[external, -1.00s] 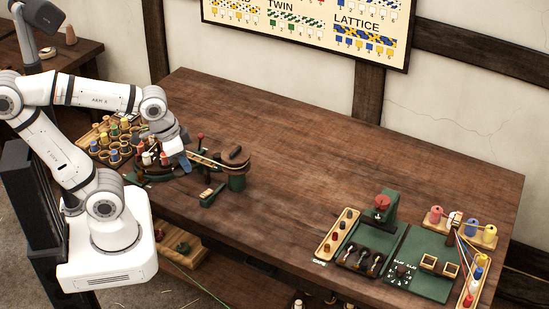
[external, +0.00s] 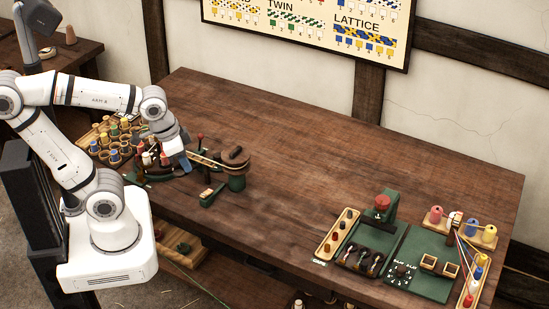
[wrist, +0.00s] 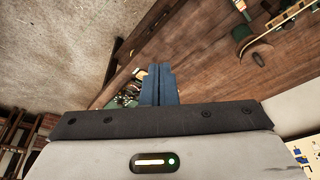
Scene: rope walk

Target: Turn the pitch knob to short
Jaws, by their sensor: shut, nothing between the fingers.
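My gripper (external: 185,162) hangs over the left end of the bench, at the green rope machine (external: 236,180). Its blue fingers are shut together with nothing between them; they also show in the wrist view (wrist: 158,86). A small green block with a pale top (external: 211,195) sits in front of the machine, to the lower right of my fingers. A round dark dial with pale marks (external: 402,271) is on the green board at the right. I cannot tell which part is the pitch knob, and no setting is readable. My fingers hide part of the machine.
Several bobbins stand in a wooden rack (external: 112,140) left of my gripper. A red-topped green device (external: 383,205), a wooden tray (external: 337,236) and coloured spools (external: 472,228) are at the right. The middle of the bench (external: 310,160) is clear.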

